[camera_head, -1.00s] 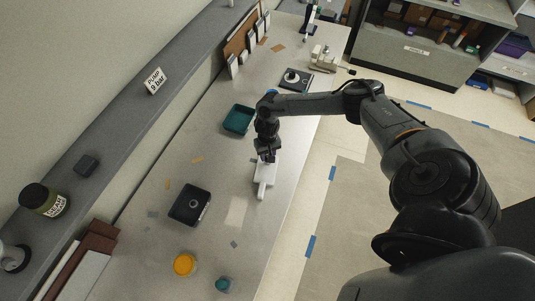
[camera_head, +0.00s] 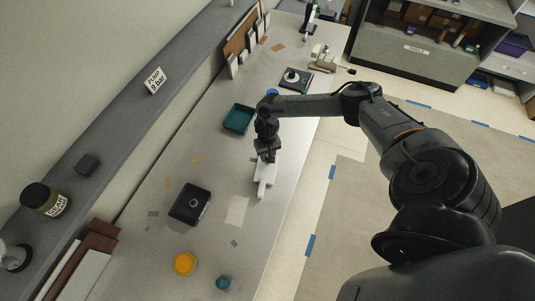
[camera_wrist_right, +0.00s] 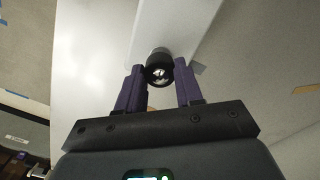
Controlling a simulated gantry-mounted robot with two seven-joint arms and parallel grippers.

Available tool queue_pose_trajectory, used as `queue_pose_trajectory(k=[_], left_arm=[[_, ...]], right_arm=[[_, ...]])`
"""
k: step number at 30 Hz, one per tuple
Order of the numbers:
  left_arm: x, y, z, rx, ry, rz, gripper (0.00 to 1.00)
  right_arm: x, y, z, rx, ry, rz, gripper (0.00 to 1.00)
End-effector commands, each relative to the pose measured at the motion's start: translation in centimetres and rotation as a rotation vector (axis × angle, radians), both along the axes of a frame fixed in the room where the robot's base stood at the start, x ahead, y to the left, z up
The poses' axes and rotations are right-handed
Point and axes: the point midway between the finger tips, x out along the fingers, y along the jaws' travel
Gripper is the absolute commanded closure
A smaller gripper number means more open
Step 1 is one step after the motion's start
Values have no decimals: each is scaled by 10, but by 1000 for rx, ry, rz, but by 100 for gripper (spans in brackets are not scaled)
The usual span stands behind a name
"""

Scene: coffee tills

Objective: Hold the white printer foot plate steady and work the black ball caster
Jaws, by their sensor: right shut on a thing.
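The white printer foot plate (camera_head: 264,175) lies near the table's right edge in the head view, with a narrow end toward the bottom of the picture. It also shows in the right wrist view (camera_wrist_right: 178,22). The black ball caster (camera_wrist_right: 159,74) sits at the plate's near end in the wrist view, with a shiny ball in its dark ring. My right gripper (camera_wrist_right: 158,80) has its two purple fingers on either side of the caster, shut on it. In the head view my right gripper (camera_head: 267,157) is over the plate's upper end and hides the caster. My left gripper is not in view.
A teal tray (camera_head: 238,119) and a black tray (camera_head: 190,204) stand left of the plate. An orange-filled dish (camera_head: 185,263) and a small teal jar (camera_head: 223,283) are near the front. A black-based device (camera_head: 295,80) stands farther back. The table's right edge is close to the plate.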

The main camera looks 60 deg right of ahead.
Motion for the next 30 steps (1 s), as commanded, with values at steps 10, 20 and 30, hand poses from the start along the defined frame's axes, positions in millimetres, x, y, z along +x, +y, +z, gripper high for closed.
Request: queue_pose_trajectory(k=[10, 20, 30], left_arm=[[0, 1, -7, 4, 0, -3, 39], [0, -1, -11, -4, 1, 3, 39], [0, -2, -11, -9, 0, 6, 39]], right_arm=[[0, 0, -11, 0, 0, 0, 95], [0, 0, -18, -1, -1, 0, 95], [0, 0, -18, 0, 0, 0, 35]])
